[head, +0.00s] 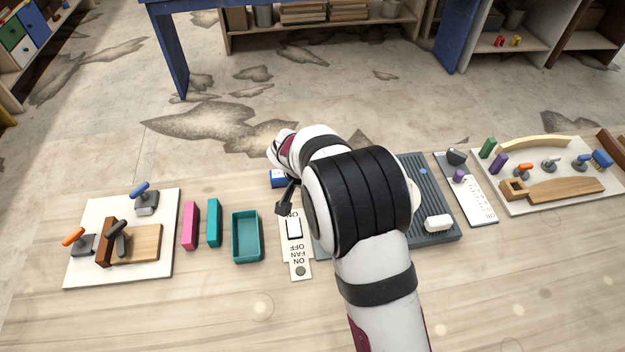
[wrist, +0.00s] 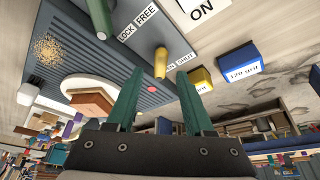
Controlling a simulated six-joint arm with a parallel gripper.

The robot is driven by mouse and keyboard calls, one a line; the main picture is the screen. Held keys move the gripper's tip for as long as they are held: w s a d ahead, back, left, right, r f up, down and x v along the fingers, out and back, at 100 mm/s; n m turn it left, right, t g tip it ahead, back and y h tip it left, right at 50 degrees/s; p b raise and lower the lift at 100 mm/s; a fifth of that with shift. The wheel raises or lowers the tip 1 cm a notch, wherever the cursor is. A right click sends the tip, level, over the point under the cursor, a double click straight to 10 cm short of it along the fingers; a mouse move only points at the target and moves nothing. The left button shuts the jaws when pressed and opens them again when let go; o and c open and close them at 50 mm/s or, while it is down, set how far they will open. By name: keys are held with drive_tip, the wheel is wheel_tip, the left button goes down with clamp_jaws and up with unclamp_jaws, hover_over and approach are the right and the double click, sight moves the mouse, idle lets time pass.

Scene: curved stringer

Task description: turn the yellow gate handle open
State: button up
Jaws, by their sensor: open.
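My gripper (wrist: 160,71) is open, with one teal finger to each side of the handle in the picture. The handle shows in the gap near the fingertips; I cannot tell how far beyond them it stands, and no contact shows. In the head view, the ribbed board (head: 440,215) is partly covered by my arm, and the yellow handle is hidden.
A green peg (wrist: 97,25) stands near a LOCK FREE label. A yellow block (wrist: 201,79) and a blue block (wrist: 238,67) lie near the right finger. In the head view, a teal tray (head: 246,258) and a FAN switch plate (head: 300,262) are left of my arm.

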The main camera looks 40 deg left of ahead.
drive_tip(key=v, duration=1.3)
drive_tip(key=shift+s, duration=0.1)
drive_tip(key=s+d+r+m+g, duration=0.2)
drive_tip(key=d+r, duration=0.1)
drive_tip(key=d, duration=1)
drive_tip(key=s+d+r+m+g, duration=0.1)
drive_tip(key=s+d+r, duration=0.15)
drive_tip(key=d, duration=1.05)
drive_tip(key=s+d+f+m+g+y, duration=0.1)
drive_tip(key=s+d+f+m, duration=0.1)
drive_tip(key=s+d, duration=0.5)
drive_tip(key=s, duration=0.6)
drive_tip(key=shift+s+d+g+y, duration=0.15)
drive_tip(key=shift+s+g+y, duration=0.15)
drive_tip(key=shift+y, duration=0.1)
